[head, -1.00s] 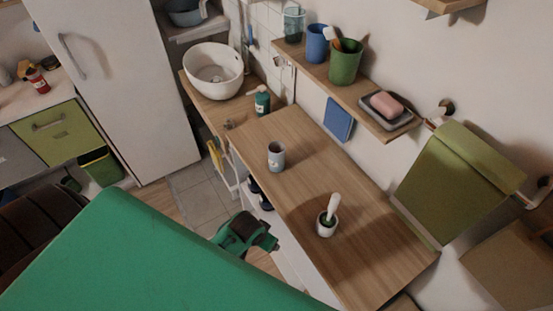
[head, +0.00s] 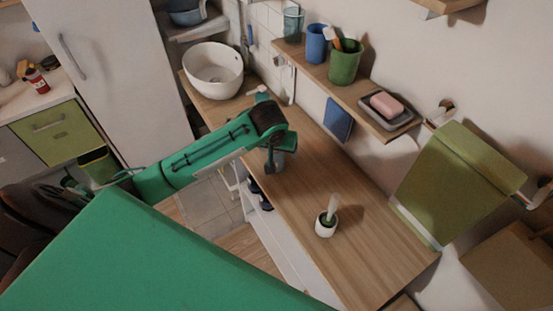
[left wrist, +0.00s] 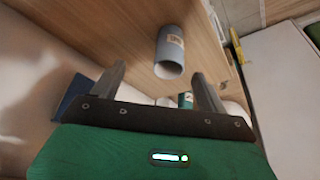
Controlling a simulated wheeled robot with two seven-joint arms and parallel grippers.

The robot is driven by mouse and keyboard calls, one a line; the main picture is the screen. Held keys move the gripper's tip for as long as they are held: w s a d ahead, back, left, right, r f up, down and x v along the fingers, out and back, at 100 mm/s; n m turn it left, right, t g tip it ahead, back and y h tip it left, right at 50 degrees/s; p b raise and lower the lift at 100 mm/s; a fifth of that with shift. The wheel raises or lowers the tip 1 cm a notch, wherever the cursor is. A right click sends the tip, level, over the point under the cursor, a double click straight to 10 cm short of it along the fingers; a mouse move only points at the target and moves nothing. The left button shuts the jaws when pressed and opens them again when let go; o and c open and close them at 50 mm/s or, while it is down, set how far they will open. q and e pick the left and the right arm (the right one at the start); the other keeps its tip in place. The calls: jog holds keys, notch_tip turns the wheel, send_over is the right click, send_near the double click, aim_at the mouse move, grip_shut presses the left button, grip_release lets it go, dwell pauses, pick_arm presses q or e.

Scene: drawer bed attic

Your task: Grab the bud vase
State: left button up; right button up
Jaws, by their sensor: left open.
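The bud vase seems to be the small grey-blue cylinder with a pale label on the wooden counter. In the head view the vase (head: 280,159) is partly hidden behind my left gripper (head: 271,163), which is over the counter from the left. In the left wrist view the vase (left wrist: 171,48) shows its open round mouth and label, ahead of the two spread fingers of my left gripper (left wrist: 160,74). The gripper is open and empty. I cannot tell whether the fingertips reach beside the vase. My right gripper is not in view.
A white pot (head: 325,230) with a pale upright piece stands nearer on the counter (head: 365,245). A white basin (head: 213,68) is at the far end. Above, a wall shelf (head: 365,100) holds cups and a soap dish (head: 386,110). The counter's right part is clear.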

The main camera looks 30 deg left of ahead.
aim_at(279, 157)
pick_arm(q)
jog(key=shift+n+y, duration=0.3)
jog(key=shift+n, duration=0.3)
jog(key=w+a+f+p, duration=0.1)
jog(key=w+f, duration=0.1)
jog(key=f, duration=0.1)
jog(key=w+a+f+p, duration=0.1)
jog(key=w+f, duration=0.1)
jog(key=f, duration=0.1)
jog(key=w+a+f+p, duration=0.1)
jog(key=w+f, duration=0.1)
jog(key=f, duration=0.1)
jog(key=shift+w+a+p, duration=0.2)
jog(key=shift+a+p, duration=0.15)
jog(key=shift+w+a+f, duration=0.1)
jog(key=shift+w+f, duration=0.1)
jog(key=shift+f, duration=0.4)
jog(key=c, duration=1.1)
